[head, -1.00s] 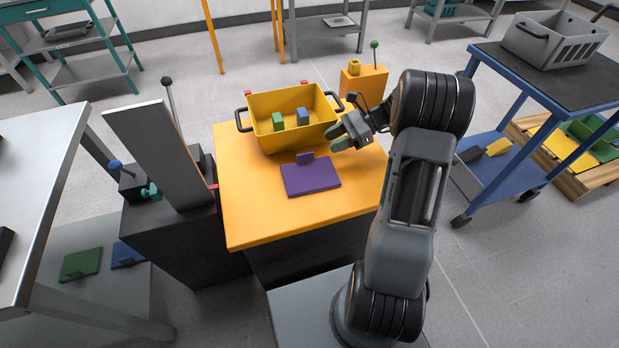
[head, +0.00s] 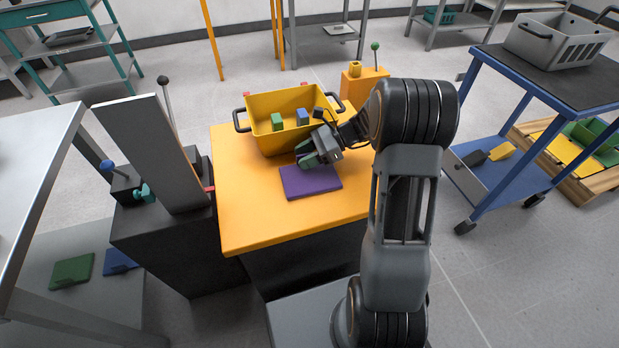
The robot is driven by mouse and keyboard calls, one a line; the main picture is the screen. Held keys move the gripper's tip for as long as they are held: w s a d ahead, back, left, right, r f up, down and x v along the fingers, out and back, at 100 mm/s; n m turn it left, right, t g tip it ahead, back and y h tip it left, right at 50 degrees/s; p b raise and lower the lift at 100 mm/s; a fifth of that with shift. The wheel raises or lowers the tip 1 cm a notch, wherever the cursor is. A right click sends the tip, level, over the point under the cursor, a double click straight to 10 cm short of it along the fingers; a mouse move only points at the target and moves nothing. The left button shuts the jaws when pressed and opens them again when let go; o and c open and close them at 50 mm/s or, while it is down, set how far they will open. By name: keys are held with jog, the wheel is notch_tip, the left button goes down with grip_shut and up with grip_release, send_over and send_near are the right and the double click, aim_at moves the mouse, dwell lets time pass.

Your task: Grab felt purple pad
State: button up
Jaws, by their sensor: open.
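The purple felt pad (head: 311,183) lies flat on the orange table top (head: 250,225), in front of the yellow bin. My gripper (head: 304,156) is open, with its green-tipped fingers at the pad's far edge. The fingers hide the pad's small raised purple tab, so I cannot tell whether they are around it or touching it.
The yellow bin (head: 262,115) with black handles stands behind the pad and holds a green block (head: 277,121) and a blue block (head: 303,117). A tilted grey panel (head: 152,150) and levers stand left of the table. A blue cart (head: 545,105) stands at right.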

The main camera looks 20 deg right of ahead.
grip_shut()
dwell(0.3)
